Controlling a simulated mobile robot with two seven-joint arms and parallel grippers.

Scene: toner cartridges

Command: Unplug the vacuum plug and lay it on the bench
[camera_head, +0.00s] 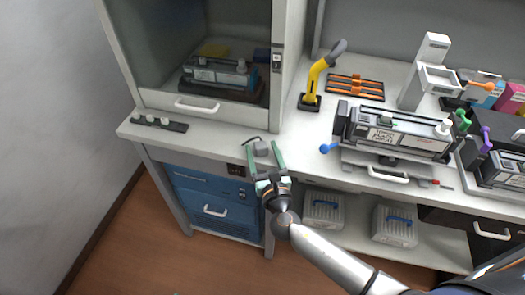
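A small grey block that looks like the vacuum plug (261,149) is at the front edge of the white bench (228,141), with a short dark cord curving off its left side. My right gripper (263,147) reaches in from below right, its two green fingers spread on either side of the plug. Gaps show between the fingers and the plug, so it does not look gripped. A dark socket plate (236,169) is on the bench front, just left of the fingers. Whether the plug rests fully on the bench top is hard to tell. My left gripper is out of view.
A glass-fronted cabinet (198,103) stands behind left, with a dark strip of knobs (159,122) before it. A yellow tool (316,80) and a toner cartridge (398,133) stand to the right. A blue unit (210,199) is below. Bench around the plug is mostly clear.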

